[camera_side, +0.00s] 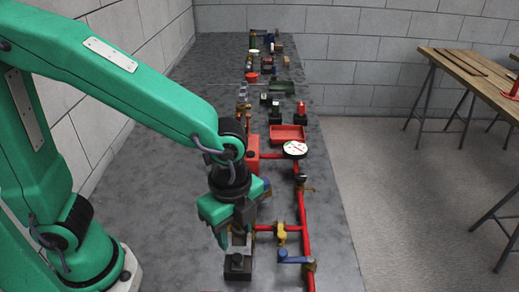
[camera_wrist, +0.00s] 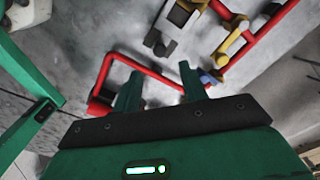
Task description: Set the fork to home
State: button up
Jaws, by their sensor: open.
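A small black block (camera_side: 238,266) with a grey piece on top sits just below the fingers in the side view. In the wrist view a dark and grey piece with a pale part (camera_wrist: 179,17) lies beyond the fingertips, apart from them. I cannot tell for sure which part is the fork; the gripper partly hides this spot in the side view.
Red pipe (camera_side: 304,215) runs along the right of the gripper, with a yellow valve (camera_side: 281,233), a blue lever (camera_side: 293,259) and a white-faced gauge (camera_side: 295,148). A red tray (camera_side: 287,134) and several small items stand farther back. The bench (camera_side: 165,190) left of the gripper is clear.

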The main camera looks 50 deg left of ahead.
aim_at(237, 256)
jog(key=shift+f, duration=3.85)
grip_shut()
